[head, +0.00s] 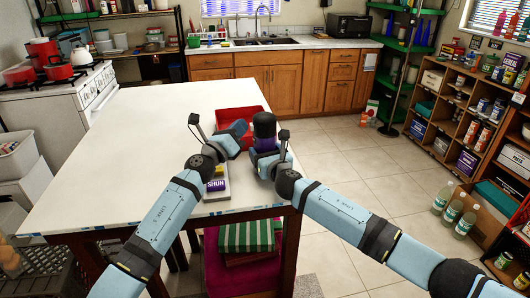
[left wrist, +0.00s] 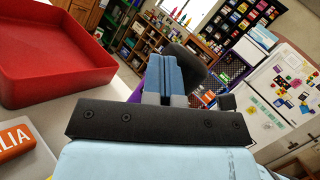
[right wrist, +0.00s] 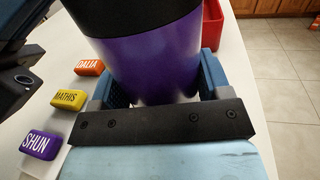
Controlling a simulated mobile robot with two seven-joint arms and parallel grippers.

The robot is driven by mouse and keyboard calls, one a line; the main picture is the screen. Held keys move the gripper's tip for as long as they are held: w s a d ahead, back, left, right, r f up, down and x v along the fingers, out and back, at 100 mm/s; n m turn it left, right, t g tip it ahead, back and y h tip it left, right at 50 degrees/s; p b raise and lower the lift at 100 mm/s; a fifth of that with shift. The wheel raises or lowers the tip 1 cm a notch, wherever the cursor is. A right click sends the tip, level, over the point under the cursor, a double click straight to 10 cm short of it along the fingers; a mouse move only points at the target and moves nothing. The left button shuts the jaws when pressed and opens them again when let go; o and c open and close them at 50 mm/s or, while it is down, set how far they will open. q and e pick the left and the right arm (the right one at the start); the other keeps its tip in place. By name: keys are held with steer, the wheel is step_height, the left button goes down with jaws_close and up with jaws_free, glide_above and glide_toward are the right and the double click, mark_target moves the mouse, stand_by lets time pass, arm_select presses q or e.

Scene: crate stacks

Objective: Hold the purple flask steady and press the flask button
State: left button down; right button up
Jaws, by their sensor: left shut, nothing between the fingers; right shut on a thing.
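The purple flask (head: 265,145) stands upright near the table's right edge, with a black lid on top. It fills the upper middle of the right wrist view (right wrist: 160,62). My right gripper (head: 268,159) is shut around its body, one finger on each side. My left gripper (head: 239,128) is shut and empty, just left of the lid at about its height. In the left wrist view, its closed blue fingers (left wrist: 164,76) overlap the black lid (left wrist: 188,66), so I cannot tell whether they touch it. I cannot make out the flask button in any view.
A red tray (left wrist: 60,82) lies on the white table (head: 120,150) behind the grippers. Orange (right wrist: 89,67), yellow (right wrist: 66,97) and purple (right wrist: 41,145) name blocks lie left of the flask. The table's left half is clear. Shelves (head: 470,110) stand at right.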

arm_select(q)
steer(key=shift+s+a, duration=0.15)
steer(key=shift+a, duration=0.45)
steer(key=s+a, duration=0.1)
steer(key=a, duration=0.5)
stand_by(0.4)
arm_select(e)
steer(key=o, duration=1.2)
steer(key=shift+s, duration=0.1)
